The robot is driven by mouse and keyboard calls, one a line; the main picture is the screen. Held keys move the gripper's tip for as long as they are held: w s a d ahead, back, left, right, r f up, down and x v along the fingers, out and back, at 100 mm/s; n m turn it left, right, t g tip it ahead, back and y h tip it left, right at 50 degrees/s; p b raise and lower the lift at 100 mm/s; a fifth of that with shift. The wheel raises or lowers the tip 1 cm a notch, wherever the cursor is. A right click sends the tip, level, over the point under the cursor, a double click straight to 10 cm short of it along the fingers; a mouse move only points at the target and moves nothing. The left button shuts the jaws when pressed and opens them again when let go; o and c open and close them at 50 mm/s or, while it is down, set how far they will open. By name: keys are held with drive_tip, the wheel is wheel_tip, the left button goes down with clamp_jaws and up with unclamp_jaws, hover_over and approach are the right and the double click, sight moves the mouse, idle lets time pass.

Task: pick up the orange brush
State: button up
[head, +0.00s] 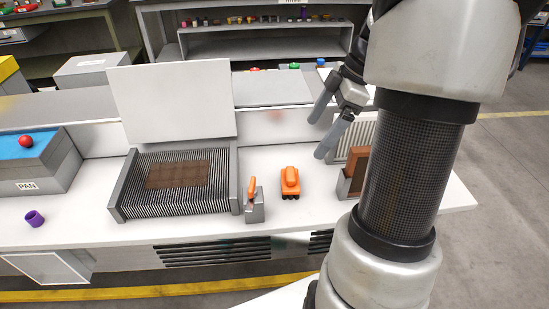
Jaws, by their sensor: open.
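The gripper's height above the counter is hard to tell.
A grey slatted unit (125,207) with a raised white panel (172,100) stands left of the holder. A grey box with brown pieces (354,170) stands to the right, partly behind my arm. A purple cup (34,218) and a box marked PAN (40,180) are far left.

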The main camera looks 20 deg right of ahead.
sight(292, 172)
drive_tip(key=b+x, duration=0.2)
drive_tip(key=x, duration=0.9)
drive_tip(key=shift+w+a+f, duration=0.1)
drive_tip(key=shift+a+f, duration=0.05)
drive_tip(key=shift+f, duration=0.1)
drive_tip(key=shift+d+b+x, duration=0.2)
drive_tip(key=shift+b+x, duration=0.25)
drive_tip(key=shift+x, duration=2.2)
drive_tip(key=shift+w, duration=0.1)
drive_tip(key=c, duration=1.2)
